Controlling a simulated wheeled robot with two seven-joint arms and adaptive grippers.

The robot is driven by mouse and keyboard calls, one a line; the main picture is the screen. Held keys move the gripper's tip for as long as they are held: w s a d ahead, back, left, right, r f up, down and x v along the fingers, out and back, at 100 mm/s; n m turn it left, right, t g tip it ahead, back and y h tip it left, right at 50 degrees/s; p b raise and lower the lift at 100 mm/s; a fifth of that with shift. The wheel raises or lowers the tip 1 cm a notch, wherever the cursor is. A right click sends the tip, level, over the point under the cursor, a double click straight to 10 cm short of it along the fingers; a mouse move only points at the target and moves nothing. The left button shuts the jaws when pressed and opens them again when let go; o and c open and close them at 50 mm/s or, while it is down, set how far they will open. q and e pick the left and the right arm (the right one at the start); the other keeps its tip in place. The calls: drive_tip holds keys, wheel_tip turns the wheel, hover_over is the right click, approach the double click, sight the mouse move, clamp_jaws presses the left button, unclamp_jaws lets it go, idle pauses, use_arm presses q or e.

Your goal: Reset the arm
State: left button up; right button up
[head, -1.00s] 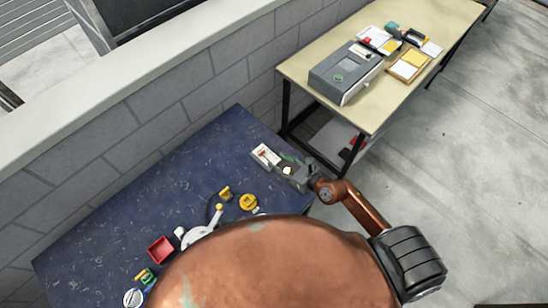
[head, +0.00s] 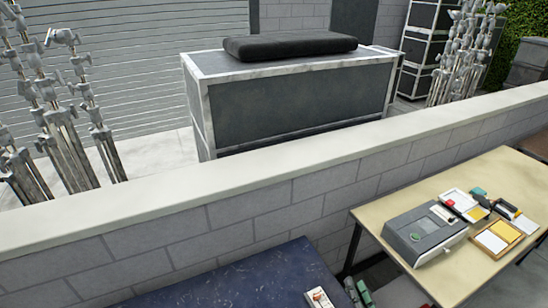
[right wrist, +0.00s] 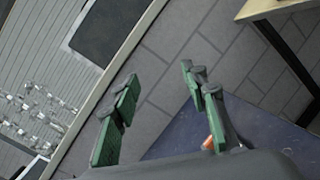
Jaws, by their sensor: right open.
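My right gripper (head: 357,292) shows at the bottom edge of the head view, just right of the blue table (head: 240,285). Its green-padded fingers are apart, and I see nothing between them. In the right wrist view, the gripper (right wrist: 160,105) has its fingers spread, with grey block wall behind them and the blue table (right wrist: 250,135) at the lower right. The rest of my right arm is cut off in the head view. My left gripper is in neither view.
A small white box (head: 318,298) lies near the blue table's right edge. A beige table (head: 385,212) at right holds a grey device (head: 425,235) and trays. A low block wall (head: 300,195) runs behind both tables, with a dark case (head: 300,100) and metal stands (head: 55,130) beyond.

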drive_tip(key=s+d+m+g+h, duration=0.1)
drive_tip(key=s+d+m+h, duration=0.3)
drive_tip(key=d+m, duration=0.45)
drive_tip(key=s+d+m+g+h, duration=0.2)
drive_tip(key=d+m+h, duration=0.45)
drive_tip(key=m, duration=0.25)
drive_tip(key=s+d+f+m+g, duration=0.4)
drive_tip(key=s+f+m+g, duration=0.1)
drive_tip(key=s+f+m, duration=0.15)
drive_tip(key=s+a+f+m+g+y, duration=0.65)
drive_tip(key=s+a+f, duration=0.45)
drive_tip(key=s+f, duration=0.3)
wheel_tip(320, 180, down, 28)
drive_tip(key=s+a+n+g, duration=0.1)
drive_tip(key=g, duration=0.1)
drive_tip(key=s+f+y, duration=0.1)
drive_tip(key=s+f, duration=1.8)
drive_tip(key=shift+s+n+g+b, duration=0.35)
drive_tip(key=shift+s+b, duration=0.05)
drive_tip(key=shift+b, duration=0.05)
